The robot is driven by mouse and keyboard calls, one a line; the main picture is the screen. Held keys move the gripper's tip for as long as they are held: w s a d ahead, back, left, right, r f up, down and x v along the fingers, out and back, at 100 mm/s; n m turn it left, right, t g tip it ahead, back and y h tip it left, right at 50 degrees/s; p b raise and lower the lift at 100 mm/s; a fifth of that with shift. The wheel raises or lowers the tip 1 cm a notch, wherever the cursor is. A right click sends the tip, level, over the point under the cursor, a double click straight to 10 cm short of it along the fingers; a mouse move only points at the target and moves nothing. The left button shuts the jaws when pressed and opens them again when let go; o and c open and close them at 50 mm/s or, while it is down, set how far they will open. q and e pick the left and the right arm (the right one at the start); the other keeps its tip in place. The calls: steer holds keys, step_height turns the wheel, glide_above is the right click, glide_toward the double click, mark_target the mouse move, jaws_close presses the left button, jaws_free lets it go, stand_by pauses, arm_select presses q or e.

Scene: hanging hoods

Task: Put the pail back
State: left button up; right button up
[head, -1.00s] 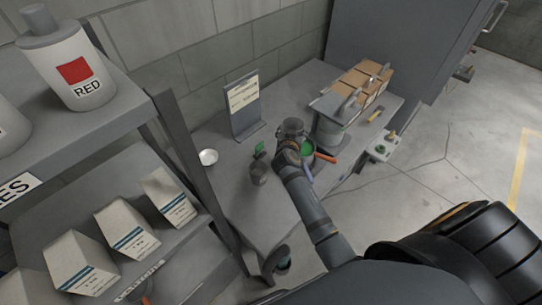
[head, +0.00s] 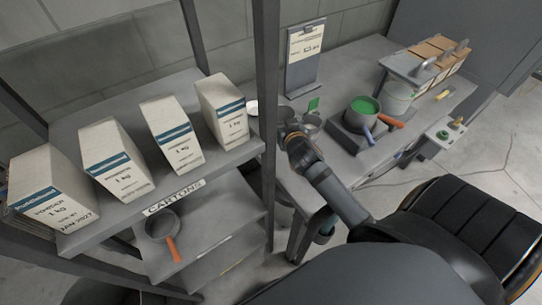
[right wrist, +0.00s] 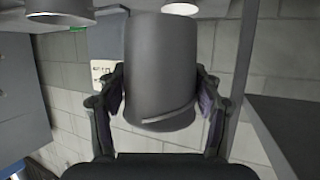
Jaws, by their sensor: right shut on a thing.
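My right gripper (head: 290,130) is at the left part of the grey bench, close to the shelf post. It is shut on a dark grey pail (right wrist: 160,65), which fills the middle of the right wrist view between the two fingers. In the head view only a little of the held pail (head: 286,113) shows beyond the gripper, so its exact height over the bench is hard to tell. My left gripper is not in view.
A shelf post (head: 265,150) and cartons (head: 172,135) stand left of the gripper. A pot of green stuff (head: 362,106) stands further right, beside a pale bucket (head: 400,97).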

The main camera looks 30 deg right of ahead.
step_height(320, 180, down, 5)
steer(key=shift+f, duration=2.4)
arm_select(q)
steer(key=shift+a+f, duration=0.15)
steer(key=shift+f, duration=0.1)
steer(key=shift+b, duration=0.3)
